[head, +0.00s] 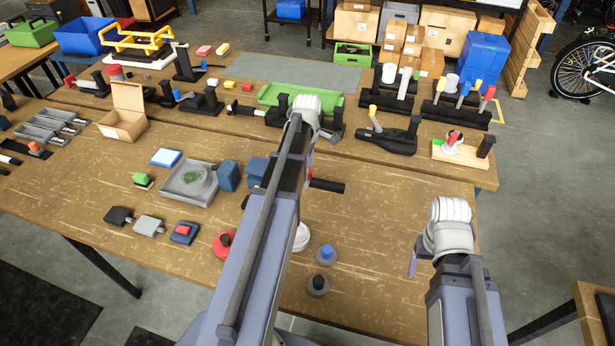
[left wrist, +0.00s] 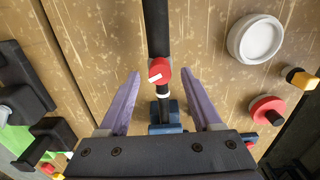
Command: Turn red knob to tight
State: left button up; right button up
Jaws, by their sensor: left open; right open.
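The red knob (left wrist: 161,71) has a white pointer mark and sits on a black bar (left wrist: 158,30) in the left wrist view. My left gripper (left wrist: 162,74) is open, with one purple-grey finger on each side of the knob and a gap showing on both sides. In the head view my left gripper (head: 308,168) is beside the black bar (head: 327,186), and my arm hides most of the knob. My right gripper (head: 412,262) is open and empty over the table's right edge, with one finger showing.
The wooden table (head: 370,260) holds a red disc with a black top (head: 223,244), a blue-topped knob (head: 326,253) and a grey tray (head: 185,190). A second table behind carries several black fixtures and a green tray (head: 330,98). Bare wood lies right of the bar.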

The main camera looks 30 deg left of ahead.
pick_arm(q)
jog(key=shift+f+b, duration=0.5)
jog(key=shift+f, duration=0.45)
jog(key=shift+r, duration=0.1)
jog(key=shift+c, duration=0.3)
grip_shut()
